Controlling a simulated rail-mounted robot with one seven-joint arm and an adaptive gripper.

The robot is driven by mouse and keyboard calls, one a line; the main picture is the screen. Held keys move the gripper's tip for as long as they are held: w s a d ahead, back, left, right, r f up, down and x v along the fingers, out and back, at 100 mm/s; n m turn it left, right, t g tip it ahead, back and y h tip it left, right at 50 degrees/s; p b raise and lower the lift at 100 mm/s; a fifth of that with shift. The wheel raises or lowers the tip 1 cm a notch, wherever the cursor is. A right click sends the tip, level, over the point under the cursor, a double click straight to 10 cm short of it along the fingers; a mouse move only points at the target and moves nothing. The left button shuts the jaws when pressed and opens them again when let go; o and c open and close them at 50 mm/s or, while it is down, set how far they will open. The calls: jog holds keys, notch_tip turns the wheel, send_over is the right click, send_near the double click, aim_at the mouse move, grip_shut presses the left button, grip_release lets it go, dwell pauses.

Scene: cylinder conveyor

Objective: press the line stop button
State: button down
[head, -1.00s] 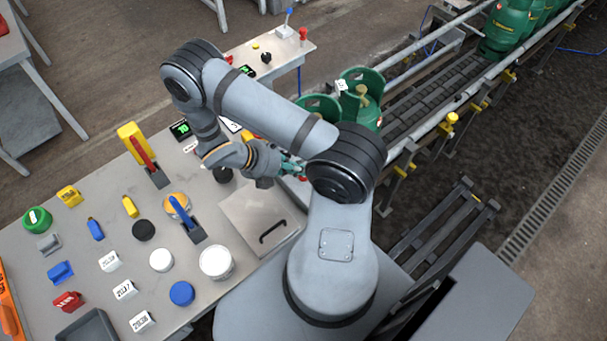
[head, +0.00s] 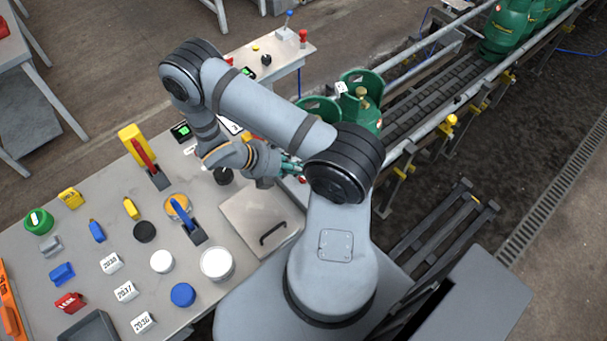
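A red mushroom-shaped button (head: 303,34) stands at the right end of a small light table at the top of the head view; it looks like the line stop button. My gripper (head: 290,168) is well below it in the picture, over the back right of the main bench and close to the green gas cylinders.
The small table (head: 235,62) also bears a blue-topped lever (head: 289,16), a yellow button (head: 255,47) and a black knob (head: 266,58). Green cylinders (head: 368,110) stand at the conveyor (head: 437,98). The main bench (head: 90,270) holds clamps, pots and number blocks.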

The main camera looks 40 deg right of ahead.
jog(key=shift+r, duration=0.2)
jog(key=shift+r+p, duration=2)
jog(key=shift+r, duration=0.45)
notch_tip(320, 180, up, 4)
jog(key=p, duration=0.3)
jog(key=shift+f, duration=0.15)
